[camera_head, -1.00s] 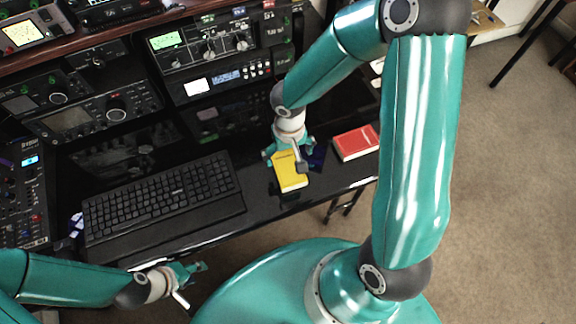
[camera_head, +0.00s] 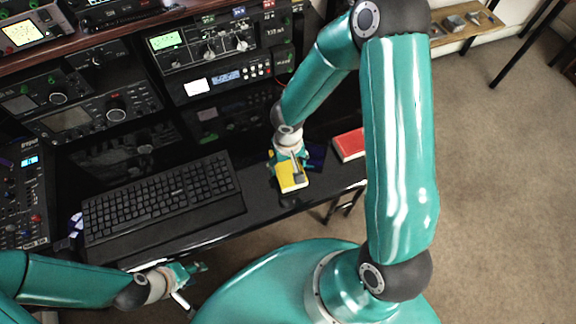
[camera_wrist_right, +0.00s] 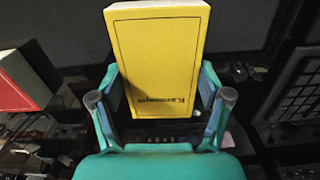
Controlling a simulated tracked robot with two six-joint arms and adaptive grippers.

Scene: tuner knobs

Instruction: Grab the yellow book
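The yellow book (camera_head: 292,177) is near the front edge of the black desk, at my right gripper (camera_head: 290,165). In the right wrist view the yellow book (camera_wrist_right: 160,55) fills the space between the two fingers of the right gripper (camera_wrist_right: 160,85). The fingertips lie against its left and right sides, and printed text shows near its lower edge. Whether the book rests on the desk or is slightly clear of it is hard to tell. My left gripper (camera_head: 190,280) is open and empty, off the desk's front edge at lower left.
A red book (camera_head: 348,144) lies to the right, partly behind my right arm. A black keyboard (camera_head: 160,195) is to the left. Radio equipment (camera_head: 215,45) lines the back. Open floor is at the right.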

